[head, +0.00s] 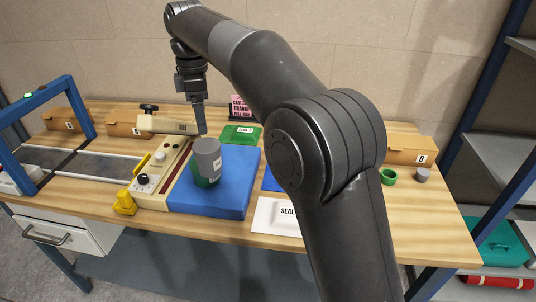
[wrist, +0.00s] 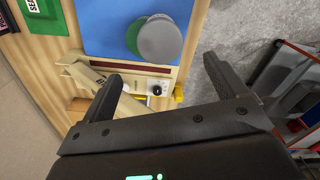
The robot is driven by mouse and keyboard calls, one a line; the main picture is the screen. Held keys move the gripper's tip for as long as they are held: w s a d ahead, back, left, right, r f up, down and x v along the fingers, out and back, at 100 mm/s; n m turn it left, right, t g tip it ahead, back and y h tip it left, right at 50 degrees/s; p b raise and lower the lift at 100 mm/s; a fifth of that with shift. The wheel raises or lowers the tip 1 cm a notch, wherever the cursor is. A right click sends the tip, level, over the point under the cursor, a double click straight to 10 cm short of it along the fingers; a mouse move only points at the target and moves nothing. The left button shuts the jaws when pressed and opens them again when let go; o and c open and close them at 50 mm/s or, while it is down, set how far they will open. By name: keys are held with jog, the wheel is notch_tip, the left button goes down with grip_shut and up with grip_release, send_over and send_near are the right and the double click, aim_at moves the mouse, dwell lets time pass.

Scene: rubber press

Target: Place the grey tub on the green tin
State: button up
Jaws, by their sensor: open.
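The grey tub (head: 208,158) stands upright above the green tin (head: 203,182) on the blue mat (head: 235,173). It looks set on the tin but off-centre, with green showing at its lower left; I cannot tell how firmly it rests. In the wrist view the tub's round grey top (wrist: 160,39) covers most of the tin (wrist: 133,38), whose green edge shows on the left. My gripper (head: 200,131) points down above and just behind the tub. In the wrist view my gripper (wrist: 162,70) is open, its jaws apart with nothing between them, and clear of the tub.
Left of the mat is a cream control panel (head: 152,172) with knobs, a lever and a yellow block (head: 124,203). A green ring (head: 388,177) and a small grey cylinder (head: 423,175) stand far right. A white seal card (head: 275,217) lies in front; cardboard boxes (head: 410,149) line the back.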

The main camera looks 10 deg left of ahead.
jog(key=s+d+r+m+t, duration=0.1)
jog(key=s+d+m, duration=0.25)
jog(key=d, duration=0.55)
jog(key=s+d+r+m+t, duration=0.15)
jog(key=d+m, duration=0.25)
jog(key=d, duration=0.4)
jog(key=s+d+r+m, duration=0.1)
jog(key=s+d+m, duration=0.25)
jog(key=d, duration=0.55)
jog(key=s+d+f+m+t, duration=0.3)
jog(key=s+d+f+m, duration=0.8)
jog(key=s+d, duration=0.3)
jog(key=shift+s+d+f, duration=0.3)
jog(key=shift+s+f, duration=0.2)
jog(key=shift+s, duration=0.25)
